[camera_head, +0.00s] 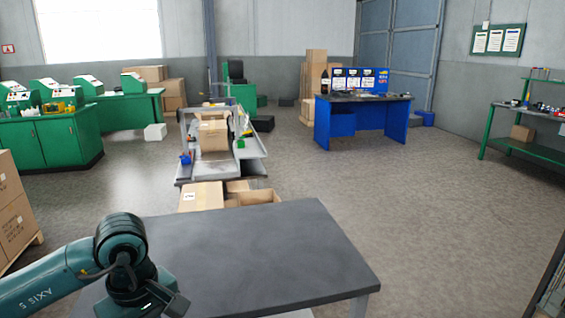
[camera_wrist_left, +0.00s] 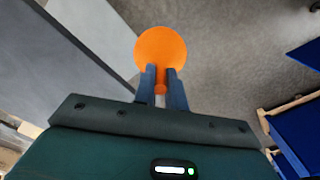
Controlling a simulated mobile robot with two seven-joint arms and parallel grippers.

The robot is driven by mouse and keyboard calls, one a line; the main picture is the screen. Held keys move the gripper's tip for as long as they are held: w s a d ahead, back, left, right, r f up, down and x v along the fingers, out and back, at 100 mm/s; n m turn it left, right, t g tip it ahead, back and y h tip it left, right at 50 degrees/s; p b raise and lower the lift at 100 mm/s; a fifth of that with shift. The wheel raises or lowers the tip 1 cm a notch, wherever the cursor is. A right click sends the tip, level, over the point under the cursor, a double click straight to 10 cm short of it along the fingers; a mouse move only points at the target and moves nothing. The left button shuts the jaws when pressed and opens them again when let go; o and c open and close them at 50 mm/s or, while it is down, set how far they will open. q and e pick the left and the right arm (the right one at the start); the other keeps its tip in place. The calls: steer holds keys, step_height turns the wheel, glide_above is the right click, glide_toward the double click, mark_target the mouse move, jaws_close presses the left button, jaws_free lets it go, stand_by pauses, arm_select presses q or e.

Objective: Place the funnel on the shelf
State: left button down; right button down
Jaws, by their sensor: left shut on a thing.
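An orange funnel (camera_wrist_left: 160,48) shows in the left wrist view as a round orange shape with a narrow stem. My left gripper (camera_wrist_left: 161,78) is shut on it, with the stem between its two fingers. The funnel is over the floor, beside the edge of a grey surface. In the head view my left arm comes in at the lower left over the dark table; the funnel cannot be made out there. A green shelved bench (camera_head: 540,112) stands by the right wall with small items on top. I cannot tell whether this is the task's shelf. My right gripper is out of view.
The grey-topped table (camera_head: 270,250) in front is bare. Cardboard boxes (camera_head: 203,196) stand just behind it, and more boxes (camera_head: 12,205) stand at the left. A blue desk (camera_head: 335,120) stands farther back. The floor right of the table is open.

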arm_select(q)
steer(key=m, duration=0.4)
steer(key=d+f+m, duration=0.1)
steer(key=m, duration=0.1)
steer(key=shift+s+d+m, duration=0.1)
steer(key=shift+s+m, duration=0.25)
steer(key=shift+m, duration=0.05)
steer(key=m, duration=0.3)
steer(key=shift+s+d+f+m, duration=0.2)
steer(key=shift+d+f+m, duration=0.1)
steer(key=shift+m, duration=0.1)
